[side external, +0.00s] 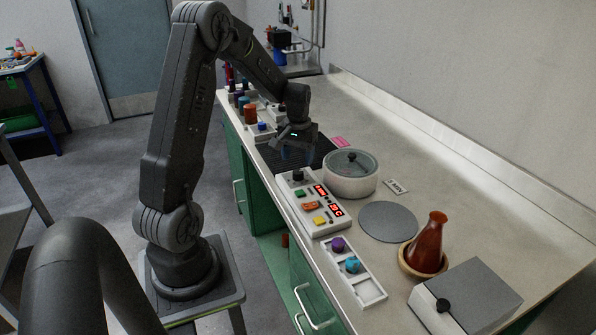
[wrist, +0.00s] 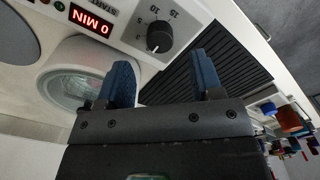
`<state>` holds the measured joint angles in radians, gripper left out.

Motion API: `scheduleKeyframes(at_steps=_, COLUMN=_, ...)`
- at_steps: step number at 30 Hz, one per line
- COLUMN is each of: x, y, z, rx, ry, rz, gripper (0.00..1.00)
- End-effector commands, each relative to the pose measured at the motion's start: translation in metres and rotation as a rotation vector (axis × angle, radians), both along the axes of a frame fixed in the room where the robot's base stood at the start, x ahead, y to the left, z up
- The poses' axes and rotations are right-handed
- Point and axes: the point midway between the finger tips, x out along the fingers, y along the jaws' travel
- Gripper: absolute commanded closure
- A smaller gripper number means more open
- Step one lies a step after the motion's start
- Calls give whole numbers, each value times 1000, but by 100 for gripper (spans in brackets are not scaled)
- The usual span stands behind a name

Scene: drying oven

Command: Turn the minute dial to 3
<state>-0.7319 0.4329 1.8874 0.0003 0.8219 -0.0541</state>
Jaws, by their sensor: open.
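The minute dial (wrist: 159,37) is a black knob on the white control panel (wrist: 110,22). Numbers such as 5, 10 and 15 are printed around it. The red display (wrist: 92,23) beside it reads 0 MIN. In the side view the dial (side external: 298,176) sits at the far end of the panel (side external: 322,221). My gripper (wrist: 162,59) is open, with its two blue fingers apart and nothing between them. In the side view my gripper (side external: 296,151) hangs above and slightly beyond the dial, apart from it.
A white pot with a glass lid (side external: 352,163) stands close to the right of the panel. A black ridged mat (side external: 318,146) lies beyond it. Nearer are a tray with purple and blue pieces (side external: 372,291), a grey disc (side external: 388,221) and a red flask (side external: 430,243).

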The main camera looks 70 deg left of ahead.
Motion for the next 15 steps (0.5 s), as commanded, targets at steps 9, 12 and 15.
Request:
scheduleKeyframes(at_steps=9, x=0, y=0, z=-47, rx=-1, ry=1, rz=0, gripper=40)
scheduleKeyframes(at_steps=12, x=0, y=0, z=-52, rx=0, ry=0, rz=0, gripper=40)
scheduleKeyframes(at_steps=15, x=0, y=0, z=-54, rx=1, ry=-1, rz=0, gripper=40)
